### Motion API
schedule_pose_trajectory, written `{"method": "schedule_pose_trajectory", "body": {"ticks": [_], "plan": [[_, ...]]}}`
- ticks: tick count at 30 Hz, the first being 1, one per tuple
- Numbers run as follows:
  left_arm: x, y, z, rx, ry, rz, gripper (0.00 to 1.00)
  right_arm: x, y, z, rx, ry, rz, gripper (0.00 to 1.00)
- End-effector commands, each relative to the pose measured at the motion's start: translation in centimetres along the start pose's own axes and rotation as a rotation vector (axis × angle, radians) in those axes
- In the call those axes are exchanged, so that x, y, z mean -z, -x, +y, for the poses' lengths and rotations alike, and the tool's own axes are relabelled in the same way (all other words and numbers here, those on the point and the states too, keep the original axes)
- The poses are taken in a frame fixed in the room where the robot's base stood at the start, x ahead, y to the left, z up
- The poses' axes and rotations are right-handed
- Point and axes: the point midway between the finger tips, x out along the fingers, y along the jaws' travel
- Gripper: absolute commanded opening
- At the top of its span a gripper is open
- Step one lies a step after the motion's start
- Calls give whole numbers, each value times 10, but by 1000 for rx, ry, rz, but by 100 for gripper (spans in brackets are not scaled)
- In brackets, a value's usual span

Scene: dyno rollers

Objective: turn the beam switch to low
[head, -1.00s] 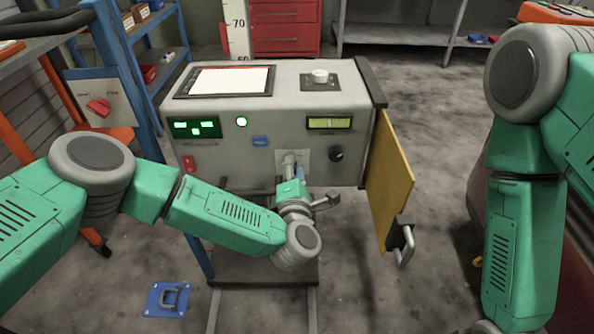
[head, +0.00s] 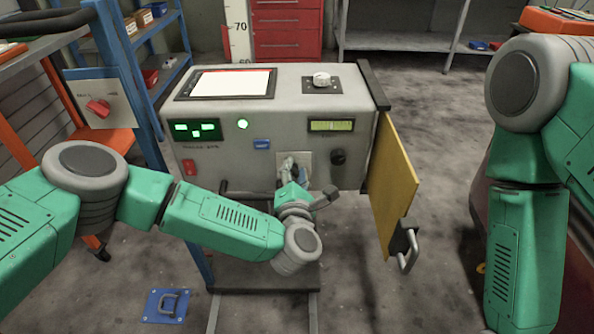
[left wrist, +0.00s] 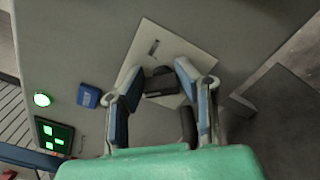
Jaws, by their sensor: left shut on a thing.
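A pale switch plate (head: 307,159) is on the front of the grey machine, below its small display. In the left wrist view the plate (left wrist: 191,56) is tilted, and a dark switch handle (left wrist: 160,82) stands out from it. My left gripper (head: 293,168) is at this plate. Its two blue-padded fingers (left wrist: 155,80) lie on either side of the handle and are shut on it. The fingers and wrist hide most of the handle in the head view. The switch's marks are too small to read. My right gripper is outside the views; only its arm shows at the right.
A black knob (head: 338,157) sits right of the plate. A yellow door (head: 393,190) with a grey handle stands open on the machine's right. A red switch (head: 98,107) is on a separate panel at left. A blue bracket (head: 166,306) lies on the floor.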

Motion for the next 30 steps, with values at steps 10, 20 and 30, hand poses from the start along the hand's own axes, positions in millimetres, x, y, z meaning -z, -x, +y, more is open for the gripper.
{"method": "schedule_pose_trajectory", "body": {"ticks": [10,20,30], "plan": [[2,0,-1,-2,-5,6,49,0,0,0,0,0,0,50],[0,27,-2,3,-4,3,49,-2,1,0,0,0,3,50],[4,97,-1,2,-3,7,49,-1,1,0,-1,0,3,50]]}}
